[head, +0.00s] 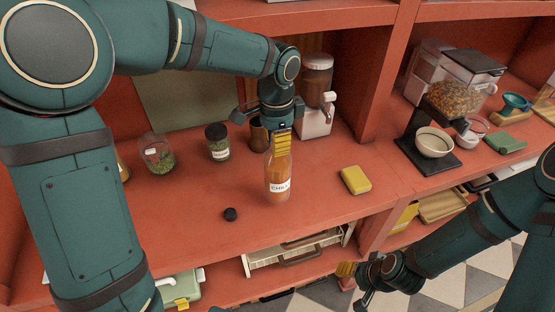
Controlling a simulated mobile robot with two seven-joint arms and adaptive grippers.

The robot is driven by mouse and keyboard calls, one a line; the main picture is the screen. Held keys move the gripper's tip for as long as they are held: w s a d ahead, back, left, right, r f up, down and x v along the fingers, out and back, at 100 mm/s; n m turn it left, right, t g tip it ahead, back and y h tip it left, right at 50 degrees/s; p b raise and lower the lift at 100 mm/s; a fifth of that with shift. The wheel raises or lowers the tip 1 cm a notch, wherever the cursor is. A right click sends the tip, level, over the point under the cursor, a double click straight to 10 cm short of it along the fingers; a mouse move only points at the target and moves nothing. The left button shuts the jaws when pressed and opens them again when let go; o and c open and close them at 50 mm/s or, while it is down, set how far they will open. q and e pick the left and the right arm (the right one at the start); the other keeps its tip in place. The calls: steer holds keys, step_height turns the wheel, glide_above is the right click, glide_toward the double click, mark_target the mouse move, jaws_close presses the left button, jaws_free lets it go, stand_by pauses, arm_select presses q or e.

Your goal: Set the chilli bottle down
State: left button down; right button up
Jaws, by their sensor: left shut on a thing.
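The chilli bottle (278,184) is a clear bottle of orange-red powder with a white label reading "CHILLI". It is upright over the front part of the red shelf (190,240). My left gripper (281,146) points down and is shut on the bottle's upper part, and its yellow fingers cover the neck. I cannot tell whether the bottle's base touches the shelf. A small black cap (230,214) lies on the shelf to the left of the bottle. My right gripper (352,276) is low, in front of the shelf edge and away from the bottle; its opening is unclear.
A jar of green herbs (217,143), a tilted glass jar (157,153) and a brown container (259,134) stand behind to the left. A white-based dispenser (317,95) is behind. A yellow block (355,180) lies to the right. The shelf's front left is mostly clear.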

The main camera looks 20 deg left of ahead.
arm_select(q)
steer(key=shift+f, duration=2.4)
steer(key=shift+f+b, duration=0.2)
steer(key=shift+b, duration=0.1)
steer(key=c, duration=0.8)
jaws_free()
steer(key=shift+r, duration=0.1)
step_height(320, 180, up, 12)
steer(key=shift+r+p, duration=0.1)
steer(key=shift+p, duration=0.6)
